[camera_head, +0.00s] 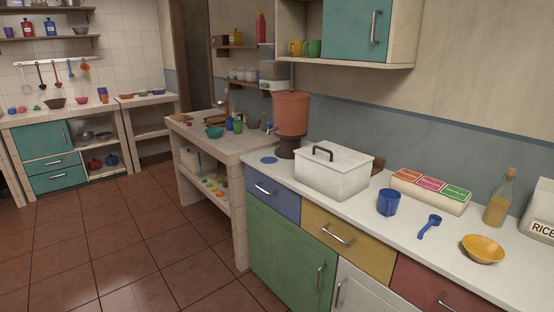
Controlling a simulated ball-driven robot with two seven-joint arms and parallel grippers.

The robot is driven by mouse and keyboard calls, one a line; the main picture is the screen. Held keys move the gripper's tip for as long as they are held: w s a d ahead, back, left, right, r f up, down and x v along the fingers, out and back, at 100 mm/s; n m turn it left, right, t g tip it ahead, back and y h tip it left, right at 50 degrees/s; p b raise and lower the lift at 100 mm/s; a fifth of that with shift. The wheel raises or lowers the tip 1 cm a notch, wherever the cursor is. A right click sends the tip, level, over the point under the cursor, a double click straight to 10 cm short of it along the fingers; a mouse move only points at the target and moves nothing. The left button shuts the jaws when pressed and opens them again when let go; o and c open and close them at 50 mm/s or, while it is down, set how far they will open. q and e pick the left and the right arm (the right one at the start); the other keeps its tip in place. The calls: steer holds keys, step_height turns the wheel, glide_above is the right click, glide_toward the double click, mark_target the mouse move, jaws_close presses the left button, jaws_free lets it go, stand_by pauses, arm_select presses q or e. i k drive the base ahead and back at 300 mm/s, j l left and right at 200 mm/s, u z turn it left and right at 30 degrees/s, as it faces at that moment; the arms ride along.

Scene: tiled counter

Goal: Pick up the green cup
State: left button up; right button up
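A small green cup (238,126) stands on the tiled counter (190,131) in the middle of the head view, with a blue cup (229,123) close on its left. Another green mug (313,48) stands on the wall shelf at the top, right of a yellow mug (296,48). Neither of my grippers is in view, so I cannot see whether they are open or shut.
A teal bowl (214,132) sits left of the cups. A terracotta water dispenser (291,113) and a white lidded box (333,172) stand on the white counter at right. A blue mug (388,202) is nearer. The brown tiled floor (110,240) at left is clear.

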mark_target(314, 46)
steer(key=i+j, duration=0.1)
steer(key=i, duration=0.5)
steer(key=i+j, duration=0.15)
steer(key=i, duration=0.45)
steer(key=l+z, duration=0.05)
